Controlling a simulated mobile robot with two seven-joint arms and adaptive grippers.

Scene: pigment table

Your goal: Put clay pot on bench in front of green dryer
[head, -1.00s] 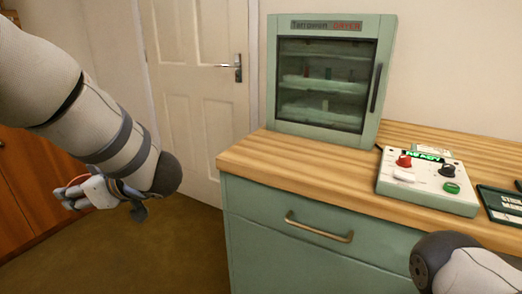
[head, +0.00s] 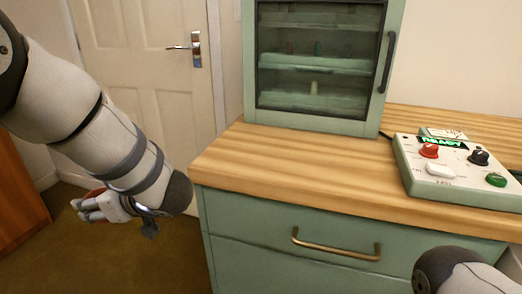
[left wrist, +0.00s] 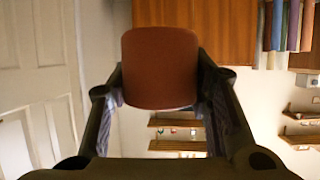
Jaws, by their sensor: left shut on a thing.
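The clay pot (left wrist: 160,68) is reddish brown and fills the space between my left gripper's fingers in the left wrist view. My left gripper (head: 92,205) is shut on it. In the head view only a sliver of the pot (head: 94,194) shows behind the fingers, over the floor left of the bench. The green dryer (head: 310,125) stands on the wooden bench top (head: 290,170), its glass door shut. The bench top in front of the dryer is bare. My right gripper is out of view; only part of my right arm shows at the lower right.
A control box (head: 455,172) with knobs and a lit green display stands on the bench right of the dryer. The green drawer front (head: 300,225) has a protruding brass handle (head: 335,246). A white door (head: 140,60) is behind my left arm.

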